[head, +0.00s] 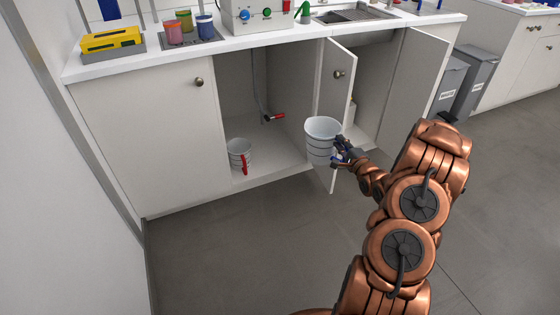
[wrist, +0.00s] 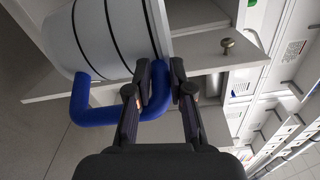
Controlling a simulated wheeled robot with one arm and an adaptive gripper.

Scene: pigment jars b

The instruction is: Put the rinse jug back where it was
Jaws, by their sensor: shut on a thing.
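The rinse jug (head: 322,130) is a white, bucket-like vessel with dark bands and a blue handle. My gripper (head: 343,152) is shut on its blue handle and holds it in front of the open cabinet (head: 285,168), beside an open door. In the wrist view the jug's body (wrist: 95,35) is at the upper left, and the blue handle (wrist: 95,116) passes between the fingers of my gripper (wrist: 163,82). A similar white jug (head: 236,147) with a red handle stands inside the cabinet at the left. The jug's base is partly hard to make out against the door.
Two cabinet doors (head: 337,78) (head: 413,75) stand open. A pipe with a red lever (head: 272,118) hangs inside the cabinet. The cabinet floor between the red-handled jug and the open door looks clear. Grey bins (head: 476,78) stand at the right. Jars (head: 185,21) sit on the counter.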

